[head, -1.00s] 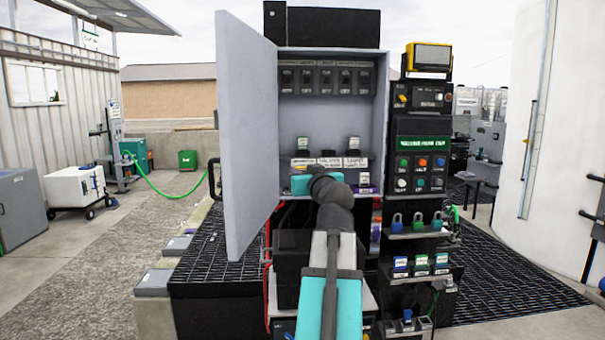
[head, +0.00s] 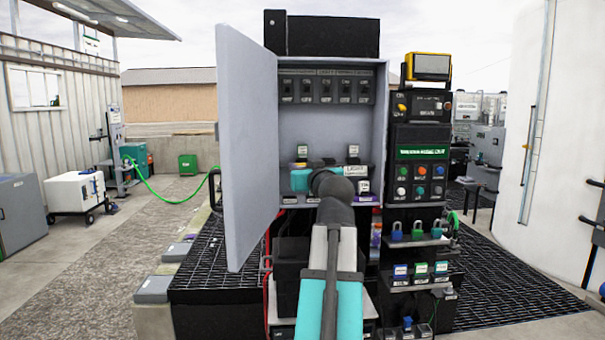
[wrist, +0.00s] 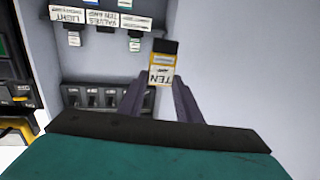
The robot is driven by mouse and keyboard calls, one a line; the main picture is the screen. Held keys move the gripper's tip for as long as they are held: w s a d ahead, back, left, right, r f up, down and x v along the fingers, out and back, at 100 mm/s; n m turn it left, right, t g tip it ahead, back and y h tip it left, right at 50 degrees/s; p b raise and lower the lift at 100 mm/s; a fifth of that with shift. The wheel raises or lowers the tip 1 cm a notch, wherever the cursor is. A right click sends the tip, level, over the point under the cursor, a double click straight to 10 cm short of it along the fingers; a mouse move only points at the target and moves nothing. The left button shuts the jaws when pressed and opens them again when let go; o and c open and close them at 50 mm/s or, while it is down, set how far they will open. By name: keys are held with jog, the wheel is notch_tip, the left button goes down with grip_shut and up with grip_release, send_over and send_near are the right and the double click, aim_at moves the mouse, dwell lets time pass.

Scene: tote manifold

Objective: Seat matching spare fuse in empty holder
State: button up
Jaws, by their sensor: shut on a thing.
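My gripper (wrist: 158,82) is shut on a fuse (wrist: 161,66) with a yellow-orange body, a black end and a white label reading TEN. In the wrist view, which looks upside down, the fuse is clear of the holder row. The middle holder (wrist: 105,28), by the label reading VALVES TEN AMP, looks empty. Fuses sit at the LIGHT position (wrist: 74,40) and at the other end (wrist: 135,44). In the head view these fuses (head: 353,151) (head: 302,151) stand above the labels.
The grey cabinet door (head: 245,140) stands open at the left. A row of breakers (head: 325,87) runs along the cabinet top. A spare fuse (head: 363,187) shows at the lower right. A control panel (head: 420,160) and padlocks (head: 417,231) stand to the right.

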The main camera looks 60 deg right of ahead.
notch_tip(320, 180, up, 8)
jog(key=p, duration=0.3)
dwell(1.0)
jog(key=shift+s, duration=0.1)
dwell(0.3)
